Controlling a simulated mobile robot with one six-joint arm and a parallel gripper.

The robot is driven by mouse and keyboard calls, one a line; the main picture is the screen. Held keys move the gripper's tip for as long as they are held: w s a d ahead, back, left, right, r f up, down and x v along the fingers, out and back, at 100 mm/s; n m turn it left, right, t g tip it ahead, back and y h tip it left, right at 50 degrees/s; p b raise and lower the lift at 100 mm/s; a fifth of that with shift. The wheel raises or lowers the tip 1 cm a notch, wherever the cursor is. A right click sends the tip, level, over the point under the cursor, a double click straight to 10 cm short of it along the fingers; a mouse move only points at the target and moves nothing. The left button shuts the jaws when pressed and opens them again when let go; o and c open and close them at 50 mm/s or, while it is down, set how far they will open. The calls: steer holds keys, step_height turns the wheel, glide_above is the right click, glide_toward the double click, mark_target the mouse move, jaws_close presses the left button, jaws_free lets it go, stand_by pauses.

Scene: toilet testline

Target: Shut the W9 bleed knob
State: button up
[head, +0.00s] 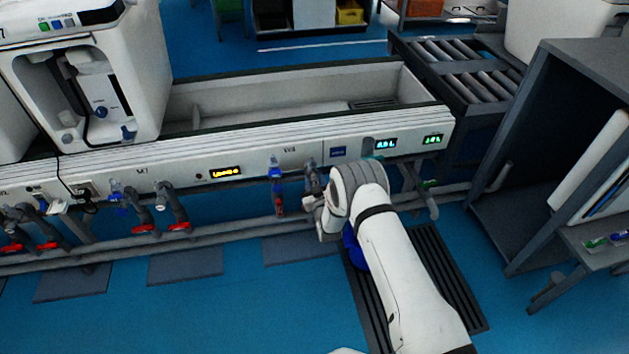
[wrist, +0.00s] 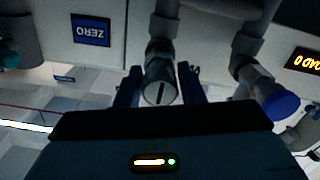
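In the wrist view, which is upside down, a round grey knob (wrist: 159,93) with a dark, nearly upright slot faces me at the end of a grey pipe. It appears to be the bleed knob. My gripper (wrist: 161,86) has one dark blue finger on each side of the knob, with what looks like a narrow gap to each. It looks open around the knob. In the head view my wrist covers the fingers and this knob. A small label that seems to read W9 (head: 289,150) is on the white panel, left of my wrist.
A blue-capped valve (wrist: 280,104) sits beside the knob; in the head view a blue fitting (head: 275,171) hangs below the label. A blue ZERO plate (wrist: 91,30) is on the panel. Red-handled valves (head: 179,227) and a grey pipe (head: 200,236) run along the front. Floor in front is open.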

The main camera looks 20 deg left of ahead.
steer(key=c, duration=0.6)
steer(key=shift+f+b, duration=0.1)
steer(key=shift+b, duration=0.2)
steer(key=m+b, duration=0.2)
steer(key=m, duration=0.1)
steer(key=m+b, duration=0.3)
steer(key=m, duration=0.1)
steer(key=shift+f+m+b, duration=0.1)
steer(key=shift+m+b, duration=0.2)
steer(key=shift+b, duration=0.1)
steer(key=m+b, duration=0.4)
steer(key=m, duration=0.1)
steer(key=m+b, duration=0.3)
steer(key=m, duration=0.2)
steer(key=shift+r, duration=0.2)
steer(key=shift+w, duration=0.1)
